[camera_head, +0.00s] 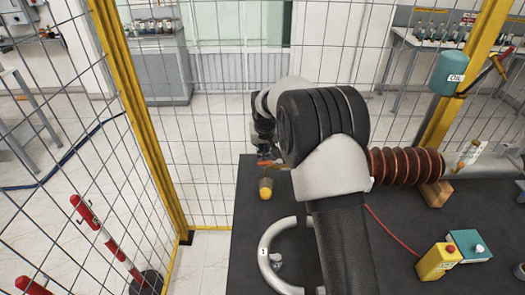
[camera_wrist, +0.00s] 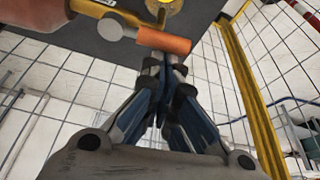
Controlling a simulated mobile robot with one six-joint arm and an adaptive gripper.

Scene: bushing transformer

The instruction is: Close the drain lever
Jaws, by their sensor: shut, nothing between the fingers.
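The drain lever appears to be the orange handle (camera_wrist: 165,41) with a pale grey rounded end at its left, in the wrist view. In the head view a small orange piece (camera_head: 268,163) shows below my wrist, partly hidden by my arm. My gripper (camera_wrist: 163,64) is shut and empty, with its fingertips right at the handle's near side in the wrist view. I cannot tell whether they touch it. In the head view my gripper (camera_head: 265,150) is small, dark and mostly hidden behind my arm.
A yellow cup-like part (camera_head: 265,189) sits just below the lever. A brown ribbed bushing (camera_head: 408,166) lies to the right on a wooden block (camera_head: 436,193). A curved grey handle (camera_head: 265,262) and a yellow button box (camera_head: 438,261) are on the dark table (camera_head: 262,222). Wire fencing with yellow posts (camera_head: 143,110) stands around.

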